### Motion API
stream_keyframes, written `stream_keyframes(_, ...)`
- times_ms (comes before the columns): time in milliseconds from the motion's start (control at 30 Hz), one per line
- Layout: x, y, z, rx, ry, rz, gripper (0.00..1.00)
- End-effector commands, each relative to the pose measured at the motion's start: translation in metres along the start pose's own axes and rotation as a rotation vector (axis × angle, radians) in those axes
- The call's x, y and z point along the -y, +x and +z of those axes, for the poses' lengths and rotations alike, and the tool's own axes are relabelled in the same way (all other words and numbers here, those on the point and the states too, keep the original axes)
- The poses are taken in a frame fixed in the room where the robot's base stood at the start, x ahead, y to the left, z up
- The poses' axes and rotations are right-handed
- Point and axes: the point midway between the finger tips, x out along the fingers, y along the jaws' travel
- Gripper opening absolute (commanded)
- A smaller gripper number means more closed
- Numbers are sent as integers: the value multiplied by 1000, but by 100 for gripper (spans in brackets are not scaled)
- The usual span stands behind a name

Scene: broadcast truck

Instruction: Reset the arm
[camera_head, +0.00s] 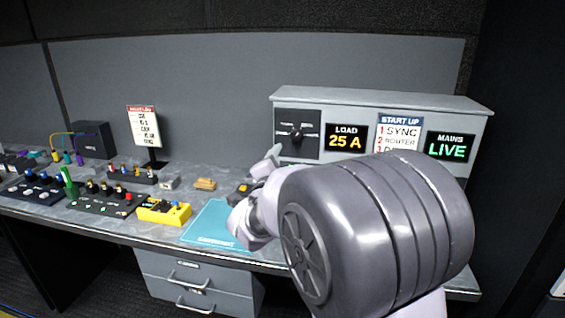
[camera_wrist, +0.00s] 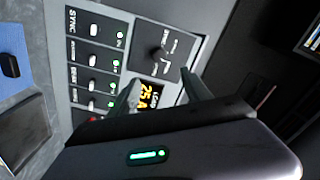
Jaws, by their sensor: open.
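My arm fills the right middle of the head view, and my gripper (camera_head: 272,160) shows small beyond it, in front of the grey power panel (camera_head: 380,98). In the wrist view my gripper (camera_wrist: 160,88) is open, its two dark fingers apart with nothing between them. The panel lies beyond the fingers, turned sideways, with a black rotary knob (camera_wrist: 155,57), a "25 A" load display (camera_wrist: 149,96) partly behind a finger, and a column of switches (camera_wrist: 92,60) with green lights. My arm hides the panel's lower part in the head view.
The bench carries a blue mat (camera_head: 205,228), a yellow device (camera_head: 163,211), black control boxes (camera_head: 98,203) and a sign on a stand (camera_head: 144,126). A start-up card (camera_head: 399,134) and a green "LIVE" display (camera_head: 450,147) are on the panel. Drawers (camera_head: 190,275) are below.

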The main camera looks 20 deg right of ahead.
Motion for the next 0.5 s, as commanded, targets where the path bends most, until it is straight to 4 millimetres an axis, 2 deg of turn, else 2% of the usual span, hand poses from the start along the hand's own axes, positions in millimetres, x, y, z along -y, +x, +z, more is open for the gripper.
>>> stream_keyframes(133,0,-9,0,0,0,0,57)
stream_keyframes(500,0,-9,0,1,0,0,57)
